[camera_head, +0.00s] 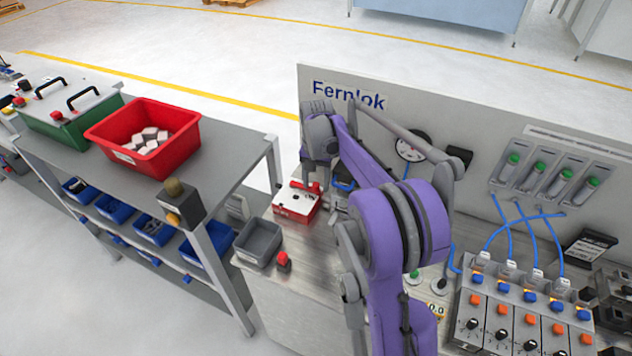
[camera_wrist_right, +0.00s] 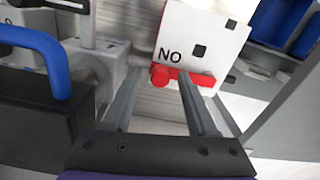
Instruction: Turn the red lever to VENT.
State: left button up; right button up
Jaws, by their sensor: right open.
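The red lever (camera_head: 304,186) sits on top of a small box (camera_head: 294,207) with a white top and red front, at the left end of the steel bench. In the right wrist view the red lever (camera_wrist_right: 180,78) lies crosswise beside printed letters "NO" on the white face (camera_wrist_right: 205,30). No VENT marking is readable. My right gripper (camera_wrist_right: 163,76) is open, its fingertips close to the lever; the right-hand finger overlaps it in the picture. Contact cannot be told. In the head view my purple right arm hides most of that gripper. My left gripper is not in view.
A grey bin (camera_head: 259,243) and a red button (camera_head: 283,261) stand in front of the box. A blue handle (camera_wrist_right: 45,55) is close to the gripper's left. A gauge (camera_head: 411,146) is on the back panel. Valves with blue hoses (camera_head: 530,235) stand right.

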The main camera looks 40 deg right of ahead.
grip_shut()
dwell(0.3)
dwell(1.2)
